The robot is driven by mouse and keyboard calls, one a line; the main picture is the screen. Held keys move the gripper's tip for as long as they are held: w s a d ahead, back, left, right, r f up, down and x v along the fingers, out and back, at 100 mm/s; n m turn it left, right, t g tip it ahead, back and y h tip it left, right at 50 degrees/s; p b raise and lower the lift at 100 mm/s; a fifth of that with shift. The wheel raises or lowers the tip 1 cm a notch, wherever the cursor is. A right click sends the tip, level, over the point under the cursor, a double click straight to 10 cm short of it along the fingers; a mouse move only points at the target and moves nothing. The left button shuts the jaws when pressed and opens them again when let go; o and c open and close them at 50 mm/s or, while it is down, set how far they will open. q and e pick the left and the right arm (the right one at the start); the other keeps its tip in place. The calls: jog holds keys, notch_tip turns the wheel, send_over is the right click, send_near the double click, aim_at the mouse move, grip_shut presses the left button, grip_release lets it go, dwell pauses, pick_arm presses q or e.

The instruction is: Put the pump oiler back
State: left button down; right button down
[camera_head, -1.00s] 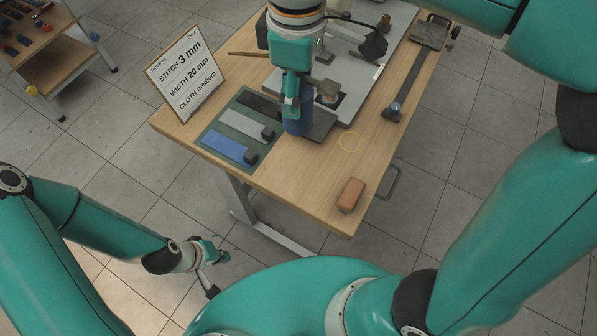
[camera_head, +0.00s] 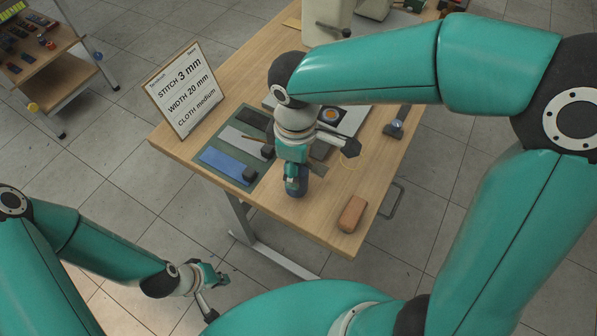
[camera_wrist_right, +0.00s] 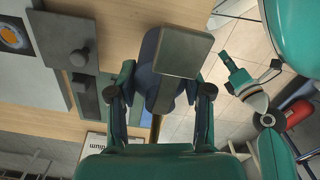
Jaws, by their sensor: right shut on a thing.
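My right gripper (camera_head: 294,174) is shut on a dark blue thing, likely the pump oiler (camera_head: 296,187), over the table's near part. In the right wrist view the oiler (camera_wrist_right: 150,70) sits between my right gripper's fingers (camera_wrist_right: 160,98), with a flat grey square part (camera_wrist_right: 174,52) at its far end. Whether it touches the tabletop is hard to tell. My left gripper (camera_head: 213,289) is open and empty, low over the floor left of the table; it also shows in the right wrist view (camera_wrist_right: 258,78).
A green mat (camera_head: 211,172) with cloth strips and dark blocks lies left of my right gripper. A sign (camera_head: 183,92) stands at the table's left edge. A reddish-brown block (camera_head: 352,213) lies near the front corner. My right arm hides part of the grey machine plate (camera_head: 350,124).

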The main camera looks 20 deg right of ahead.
jog(key=shift+f, duration=1.4)
jog(key=shift+c, duration=2.4)
grip_release()
jog(key=shift+f, duration=0.1)
notch_tip(320, 180, up, 11)
jog(key=shift+f+p, duration=0.1)
jog(key=shift+p, duration=0.4)
jog(key=shift+r, duration=0.75)
